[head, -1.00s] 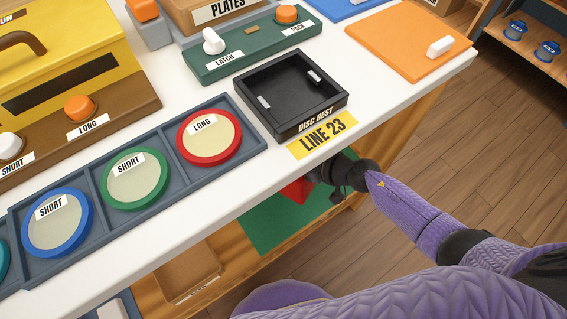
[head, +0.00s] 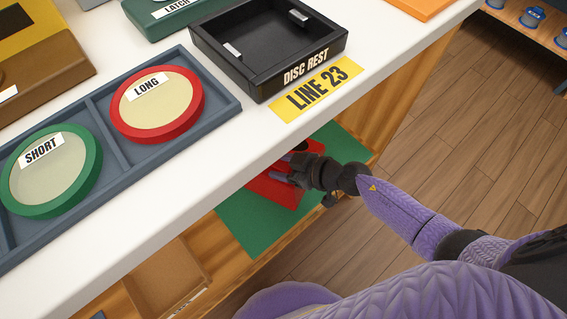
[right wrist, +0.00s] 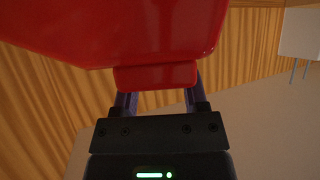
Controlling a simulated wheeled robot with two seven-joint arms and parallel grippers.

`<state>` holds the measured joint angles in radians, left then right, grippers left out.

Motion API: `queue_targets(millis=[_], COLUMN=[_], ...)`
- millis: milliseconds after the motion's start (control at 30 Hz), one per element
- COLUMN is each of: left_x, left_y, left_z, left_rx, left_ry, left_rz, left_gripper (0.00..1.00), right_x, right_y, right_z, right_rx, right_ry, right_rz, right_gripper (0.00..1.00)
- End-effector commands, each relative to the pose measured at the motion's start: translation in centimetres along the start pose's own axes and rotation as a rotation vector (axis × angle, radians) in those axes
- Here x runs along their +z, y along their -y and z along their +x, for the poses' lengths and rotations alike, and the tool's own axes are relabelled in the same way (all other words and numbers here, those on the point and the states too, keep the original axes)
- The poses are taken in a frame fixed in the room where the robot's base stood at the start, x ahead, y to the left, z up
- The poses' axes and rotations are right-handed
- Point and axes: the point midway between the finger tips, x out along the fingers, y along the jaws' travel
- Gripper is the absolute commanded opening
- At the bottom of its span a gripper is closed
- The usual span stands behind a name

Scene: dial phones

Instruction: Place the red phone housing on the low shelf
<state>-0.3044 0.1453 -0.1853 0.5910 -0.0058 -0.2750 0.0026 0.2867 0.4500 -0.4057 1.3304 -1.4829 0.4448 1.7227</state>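The red phone housing (head: 268,192) shows partly under the front edge of the white worktop, above the low shelf's green mat (head: 245,232). The worktop hides its far part. My right gripper (head: 288,178) reaches in from the right below the worktop edge. In the right wrist view its fingers (right wrist: 158,100) are at the two sides of a red block at the bottom of the housing (right wrist: 130,30), and it looks shut on it. I cannot tell whether the housing touches the mat. My left gripper is not in view.
The worktop edge (head: 225,180) overhangs the shelf. On top are a disc tray (head: 225,108) with red and green discs and a black disc rest (head: 262,90). A brown tray (head: 160,275) lies left of the mat. The wooden side panel (head: 385,128) stands at right.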

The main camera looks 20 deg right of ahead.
Motion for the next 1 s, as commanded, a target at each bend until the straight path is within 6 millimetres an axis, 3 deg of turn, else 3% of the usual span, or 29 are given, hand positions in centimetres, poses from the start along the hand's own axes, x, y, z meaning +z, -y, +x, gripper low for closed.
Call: queue_targets(millis=[433, 800, 1000], left_x=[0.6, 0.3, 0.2], left_y=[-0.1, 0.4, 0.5], left_z=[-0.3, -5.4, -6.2], left_rx=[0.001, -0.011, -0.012], left_ry=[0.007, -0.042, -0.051], left_rz=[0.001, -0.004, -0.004], left_gripper=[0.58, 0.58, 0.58], right_x=[-0.5, -0.9, -0.5], right_y=[0.0, 0.0, 0.0], right_z=[-0.2, -9.8, -12.2], right_rx=[0.0, 0.002, 0.001], right_ry=[-0.002, 0.0, -0.001], right_rz=[0.0, -0.001, -0.001], right_gripper=[0.61, 0.61, 0.61])
